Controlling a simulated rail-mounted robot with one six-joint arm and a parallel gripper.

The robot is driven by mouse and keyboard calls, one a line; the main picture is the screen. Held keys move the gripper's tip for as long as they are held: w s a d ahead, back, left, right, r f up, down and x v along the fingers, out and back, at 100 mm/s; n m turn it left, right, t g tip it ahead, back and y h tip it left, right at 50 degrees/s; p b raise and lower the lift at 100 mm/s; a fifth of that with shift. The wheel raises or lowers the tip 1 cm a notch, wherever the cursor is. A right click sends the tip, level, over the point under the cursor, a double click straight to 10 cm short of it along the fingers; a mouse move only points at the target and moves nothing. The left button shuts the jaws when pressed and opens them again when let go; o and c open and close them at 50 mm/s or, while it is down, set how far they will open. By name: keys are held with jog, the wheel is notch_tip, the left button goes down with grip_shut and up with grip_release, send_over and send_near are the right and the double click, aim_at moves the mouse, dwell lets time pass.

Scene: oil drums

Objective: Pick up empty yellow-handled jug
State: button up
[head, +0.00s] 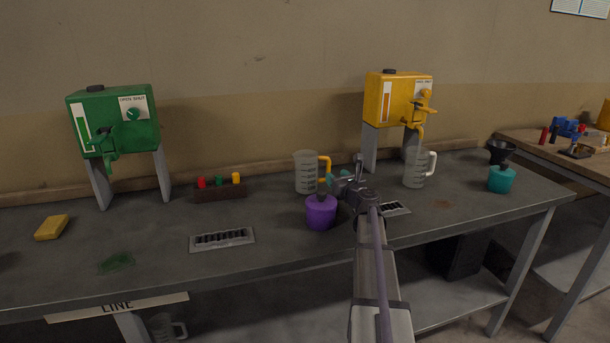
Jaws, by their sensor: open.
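The yellow-handled jug (305,172) stands upright on the grey workbench, a clear measuring jug with its yellow handle on the right side. No liquid shows in it from here. My gripper (341,178) is open and just right of the handle in the head view. I cannot tell whether a finger touches the handle. The gripper's wrist overlaps part of the bench behind it.
A purple container (321,214) stands just in front of the jug. A white-handled jug (414,168) stands below the yellow dispenser (397,100). A teal container (501,180) is at right, a green dispenser (112,120) at left.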

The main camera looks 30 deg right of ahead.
jog(key=w, duration=0.4)
jog(key=w+d, duration=0.1)
jog(key=w, duration=0.1)
jog(key=shift+w+d, duration=0.1)
jog(key=shift+w, duration=0.15)
jog(key=shift+s, duration=0.1)
jog(key=shift+c, duration=0.3)
grip_shut()
